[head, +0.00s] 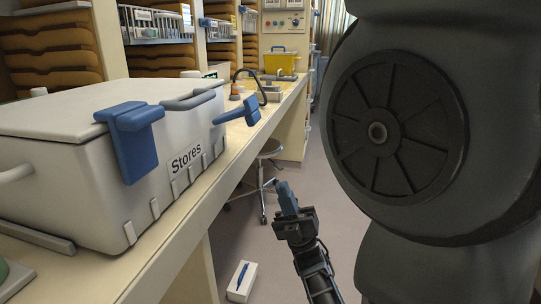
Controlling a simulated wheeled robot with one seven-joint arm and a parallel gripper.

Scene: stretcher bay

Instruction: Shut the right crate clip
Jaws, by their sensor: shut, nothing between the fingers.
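The white crate (60,185) labelled "Stores" stands on the counter at left, with its lid down. Its right clip (238,111) is blue and sticks outward from the crate's front, away from the wall, so it stands open. The left clip (137,140) is blue and hangs folded down over the front, from lid edge to crate wall. My gripper (285,188) is shut and empty. It is in front of the counter, below and to the right of the right clip, apart from it, with its fingers pointing up.
The counter's front edge (195,215) runs back towards the shelves. A stool (262,180) stands behind my gripper. A small white box (242,281) with a blue mark lies low beside the counter. A yellow case (281,62) stands on the far counter.

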